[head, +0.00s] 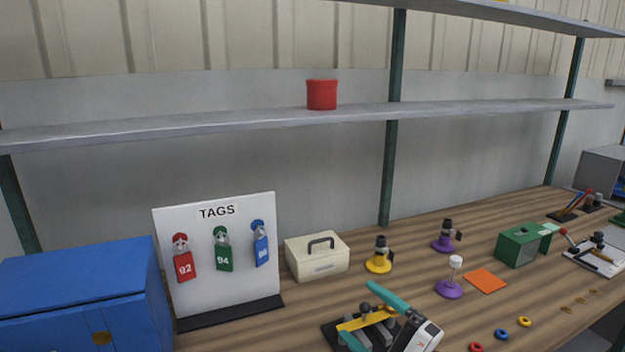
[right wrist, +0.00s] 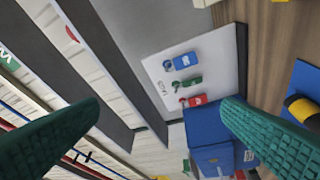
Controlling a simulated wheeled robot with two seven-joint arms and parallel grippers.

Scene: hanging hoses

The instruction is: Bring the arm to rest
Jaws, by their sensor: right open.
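My right gripper (head: 357,310) is at the bottom centre of the head view, over the front of the bench. Its two teal fingers are spread apart with nothing between them. In the right wrist view the green fingers (right wrist: 160,105) are wide apart, with the tag board and blue box seen beyond. A device with a yellow bar (head: 350,324) on a black base lies behind and below the fingers in the head view; whether they touch it I cannot tell. My left gripper is not in view.
A blue box (head: 75,290), a white TAGS board (head: 217,285) with three tags and a cream toolbox (head: 318,262) stand left. Yellow (head: 379,257) and purple (head: 445,236) fittings, an orange square (head: 485,280) and a green box (head: 520,246) stand right. A shelf (head: 230,120) spans above.

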